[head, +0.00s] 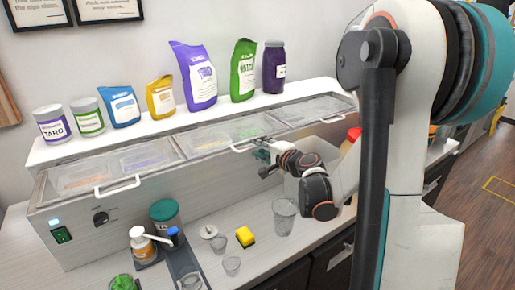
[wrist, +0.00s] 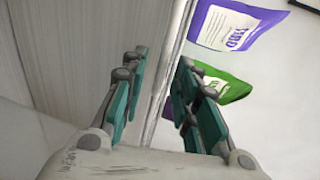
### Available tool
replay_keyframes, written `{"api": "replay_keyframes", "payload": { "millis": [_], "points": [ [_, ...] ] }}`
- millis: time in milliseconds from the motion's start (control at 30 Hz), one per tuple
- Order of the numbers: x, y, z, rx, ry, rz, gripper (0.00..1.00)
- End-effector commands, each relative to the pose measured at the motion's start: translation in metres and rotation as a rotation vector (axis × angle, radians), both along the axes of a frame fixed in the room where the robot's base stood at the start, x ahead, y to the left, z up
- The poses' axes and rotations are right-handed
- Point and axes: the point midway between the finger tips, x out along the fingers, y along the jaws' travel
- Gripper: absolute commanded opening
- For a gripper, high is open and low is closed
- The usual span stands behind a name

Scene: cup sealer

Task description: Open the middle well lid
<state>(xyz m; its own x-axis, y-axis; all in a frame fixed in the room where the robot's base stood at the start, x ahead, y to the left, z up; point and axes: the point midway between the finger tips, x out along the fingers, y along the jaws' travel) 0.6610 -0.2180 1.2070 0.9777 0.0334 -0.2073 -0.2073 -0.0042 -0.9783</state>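The middle well lid (head: 205,140) is a clear panel in the long white topping counter, lying shut between the left lid (head: 115,169) and the right lid (head: 300,110). Its white handle (head: 241,149) is on the front edge. My gripper (head: 260,155) is right by the handle's right end; I cannot tell whether they touch. In the wrist view my gripper (wrist: 165,95) has its teal fingers apart, with a pale edge running between them. No handle can be made out there.
Pouches and tubs, including a purple pouch (head: 196,76) and green pouch (head: 243,70), stand on the shelf behind the lids. Below are a clear cup (head: 284,217), a yellow block (head: 245,237), a pump bottle (head: 142,244) and a green-lidded jar (head: 166,217).

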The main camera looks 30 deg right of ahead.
Motion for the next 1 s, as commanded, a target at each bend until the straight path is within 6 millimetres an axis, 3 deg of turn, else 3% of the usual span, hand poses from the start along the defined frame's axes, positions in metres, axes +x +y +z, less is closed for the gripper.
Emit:
{"api": "replay_keyframes", "payload": {
  "millis": [200,533,667,1000],
  "points": [
    [0.019,0.001,-0.004,0.000,0.000,0.001,0.28],
    [0.022,0.001,-0.005,0.000,0.000,0.000,0.28],
    [0.022,0.001,-0.005,0.000,0.000,0.000,0.01],
    [0.022,0.001,-0.002,0.000,0.007,0.000,0.00]
  ]
}}
